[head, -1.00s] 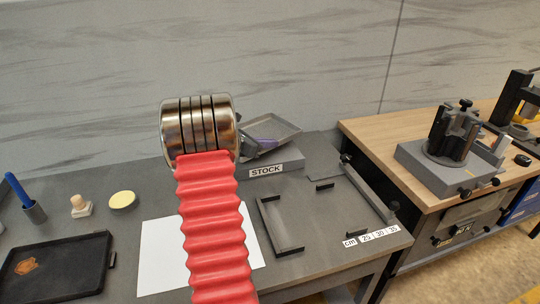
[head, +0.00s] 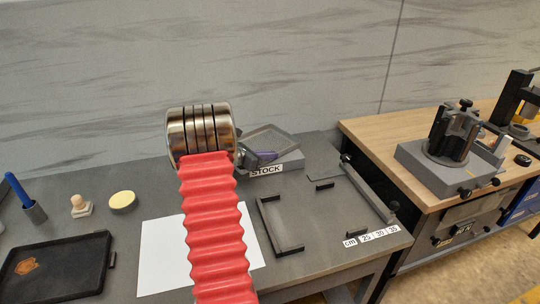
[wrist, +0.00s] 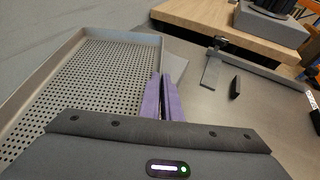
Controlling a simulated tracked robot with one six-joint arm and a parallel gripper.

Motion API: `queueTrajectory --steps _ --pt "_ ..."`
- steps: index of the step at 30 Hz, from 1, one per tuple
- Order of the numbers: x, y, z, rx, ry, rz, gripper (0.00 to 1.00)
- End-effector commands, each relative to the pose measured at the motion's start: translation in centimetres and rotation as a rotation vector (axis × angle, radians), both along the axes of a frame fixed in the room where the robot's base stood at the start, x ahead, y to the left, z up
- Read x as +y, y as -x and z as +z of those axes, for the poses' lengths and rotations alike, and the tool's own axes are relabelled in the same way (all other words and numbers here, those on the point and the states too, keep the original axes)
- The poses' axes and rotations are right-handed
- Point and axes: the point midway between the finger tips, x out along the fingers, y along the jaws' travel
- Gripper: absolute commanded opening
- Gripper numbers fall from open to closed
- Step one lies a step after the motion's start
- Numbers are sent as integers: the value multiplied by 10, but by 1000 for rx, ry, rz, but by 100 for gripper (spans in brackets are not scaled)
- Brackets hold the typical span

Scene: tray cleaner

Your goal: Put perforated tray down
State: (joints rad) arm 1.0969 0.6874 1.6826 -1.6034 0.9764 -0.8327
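The perforated tray (wrist: 95,75) is grey with a raised rim and fills the left of the wrist view. In the head view, the tray (head: 272,139) is above or on the grey STOCK block (head: 292,163); I cannot tell if they touch. My gripper has purple fingers (wrist: 163,97), close together at the tray's right wall, and appears shut on it. In the head view, the fingers (head: 262,156) show at the tray's near side. My red arm sleeve and metal wrist hide part of the tray's left side.
Right of the block are a black L-shaped bracket (head: 284,236) and a bar fixture (head: 370,190) on the grey table. A white sheet (head: 160,255) and a dark tray (head: 107,280) lie to the left. A wooden bench (head: 420,185) stands at right.

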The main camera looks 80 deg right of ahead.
Motion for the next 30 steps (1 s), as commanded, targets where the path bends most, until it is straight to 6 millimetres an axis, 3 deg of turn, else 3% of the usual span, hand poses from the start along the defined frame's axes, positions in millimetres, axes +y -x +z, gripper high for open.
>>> queueTrajectory --steps 9,10,17,30 --pt "0 0 -1 -1 2 -1 0" --pt "0 0 -1 -1 1 0 6" --pt "0 0 -1 -1 1 0 22" --pt "5 -4 4 -1 2 0 22"
